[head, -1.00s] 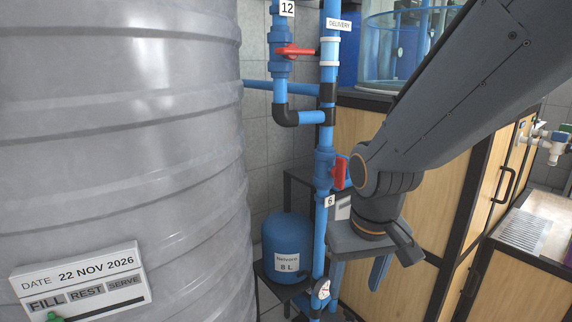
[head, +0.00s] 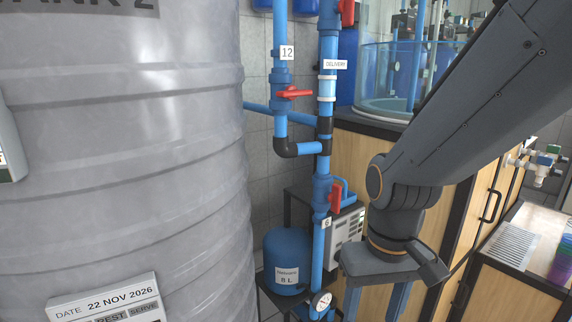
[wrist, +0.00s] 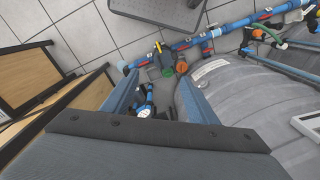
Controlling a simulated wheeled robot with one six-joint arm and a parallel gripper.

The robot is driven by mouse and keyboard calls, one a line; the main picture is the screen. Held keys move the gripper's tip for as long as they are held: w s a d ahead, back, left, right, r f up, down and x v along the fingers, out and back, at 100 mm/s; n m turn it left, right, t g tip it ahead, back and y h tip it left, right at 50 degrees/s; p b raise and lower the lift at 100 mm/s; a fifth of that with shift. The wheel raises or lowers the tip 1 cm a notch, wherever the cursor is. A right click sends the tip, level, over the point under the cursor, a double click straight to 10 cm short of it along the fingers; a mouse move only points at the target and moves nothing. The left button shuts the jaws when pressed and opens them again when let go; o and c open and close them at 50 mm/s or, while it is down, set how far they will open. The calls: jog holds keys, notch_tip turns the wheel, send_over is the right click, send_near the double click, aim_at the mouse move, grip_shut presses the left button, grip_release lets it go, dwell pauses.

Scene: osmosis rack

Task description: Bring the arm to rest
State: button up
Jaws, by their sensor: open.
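My arm reaches in from the upper right in the head view and bends down at a joint. My gripper (head: 372,298) hangs below it, to the right of the blue delivery pipe (head: 326,165), with its fingertips near the picture's lower edge. In the wrist view my gripper (wrist: 160,92) shows two blue fingers spread apart with nothing between them. A red-handled valve (head: 335,197) tagged 6 is on the pipe just left of my gripper. I cannot tell the exact gap between them.
A large grey tank (head: 120,170) fills the left. A blue 8 L vessel (head: 287,255) and a pressure gauge (head: 320,304) stand low beside the pipe. Wooden cabinets (head: 358,150) are behind my arm. Tiled floor (wrist: 85,35) shows in the wrist view.

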jog(key=d+r+m+p, duration=0.1)
jog(key=d+r+p, duration=0.3)
jog(key=p, duration=0.3)
jog(key=shift+s+d+r, duration=0.3)
jog(key=shift+s+d, duration=0.05)
dwell(0.5)
